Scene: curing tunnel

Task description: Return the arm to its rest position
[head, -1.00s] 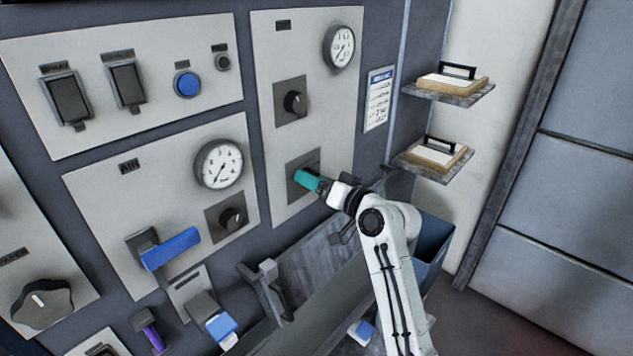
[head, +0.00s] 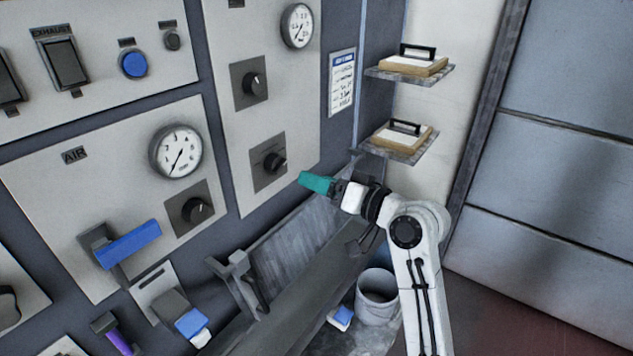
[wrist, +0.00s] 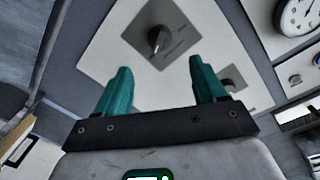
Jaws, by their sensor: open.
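My gripper (head: 312,182) has teal fingers and sits at the end of my white arm, in front of the control panel in the head view. It is open and empty. In the wrist view my gripper (wrist: 162,90) shows its two fingers spread apart, with nothing between them. A black rotary knob (head: 275,163) on a dark square plate is just left of the fingertips in the head view. A knob (wrist: 158,40) on a square plate also shows ahead of the fingers in the wrist view, with a gap between it and them.
Two small shelves (head: 408,75) with boards and black handles stand right of the panel. A blue lever (head: 128,243) sticks out at lower left. A grey trough (head: 300,290) runs below the panel, and a bucket (head: 377,298) stands beside my arm. The right side is open.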

